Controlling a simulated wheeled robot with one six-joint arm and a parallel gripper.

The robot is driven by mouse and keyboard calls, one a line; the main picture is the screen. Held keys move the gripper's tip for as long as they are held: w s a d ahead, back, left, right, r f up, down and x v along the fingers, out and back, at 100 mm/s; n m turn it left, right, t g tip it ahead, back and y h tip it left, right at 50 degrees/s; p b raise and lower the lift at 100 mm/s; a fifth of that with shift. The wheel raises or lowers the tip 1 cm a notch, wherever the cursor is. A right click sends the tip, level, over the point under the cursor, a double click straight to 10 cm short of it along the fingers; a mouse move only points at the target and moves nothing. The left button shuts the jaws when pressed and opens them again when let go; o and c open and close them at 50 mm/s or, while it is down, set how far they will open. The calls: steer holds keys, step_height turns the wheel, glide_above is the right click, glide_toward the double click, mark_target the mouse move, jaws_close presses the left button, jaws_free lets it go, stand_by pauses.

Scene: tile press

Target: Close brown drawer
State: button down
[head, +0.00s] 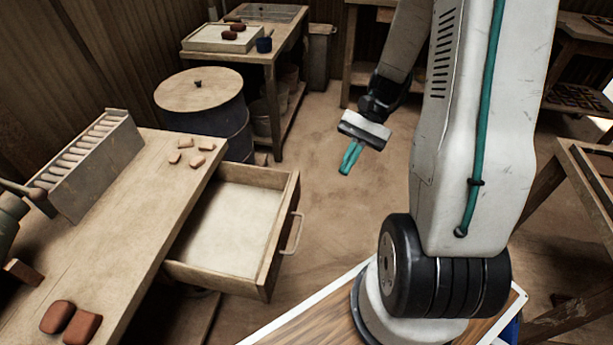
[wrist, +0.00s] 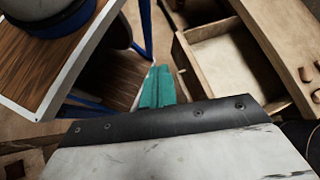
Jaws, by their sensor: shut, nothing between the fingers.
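The brown drawer (head: 232,226) sticks out well open from the right side of the wooden workbench (head: 150,215). It looks empty, and its metal handle (head: 292,234) is on the front face. In the wrist view the open drawer (wrist: 228,62) lies at the upper right. My gripper (head: 347,168) has teal fingers, shut and empty, pointing down. It is in the air to the right of the drawer front in the head view, apart from the handle. The shut fingers also show in the wrist view (wrist: 157,88).
On the bench are a rack of tiles (head: 95,160), small clay pieces (head: 185,152) and two larger reddish pieces (head: 70,323). A lidded barrel (head: 205,110) and a second table (head: 250,55) stand behind. The floor (head: 330,130) right of the drawer is clear.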

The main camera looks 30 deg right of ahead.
steer(key=w+d+f+m+t+y, duration=0.2)
steer(key=d+f+m+t, duration=0.15)
steer(key=f, duration=0.35)
steer(key=w+d+f+m+t+y, duration=0.1)
steer(key=d+f+m+t+y, duration=0.1)
steer(key=f+m+t, duration=0.4)
steer(key=w+d+f+m+t+y, duration=0.15)
steer(key=f+m, duration=0.25)
steer(key=f, duration=0.5)
steer(key=m+t+h, duration=0.3)
steer(key=t, duration=0.3)
glide_toward(299, 175)
steer(key=shift+y, duration=0.25)
steer(key=x, duration=0.6)
steer(key=shift+w+a+r, duration=0.1)
steer(key=shift+a, duration=0.25)
steer(key=shift+w, duration=0.1)
steer(key=shift+w+a, duration=0.1)
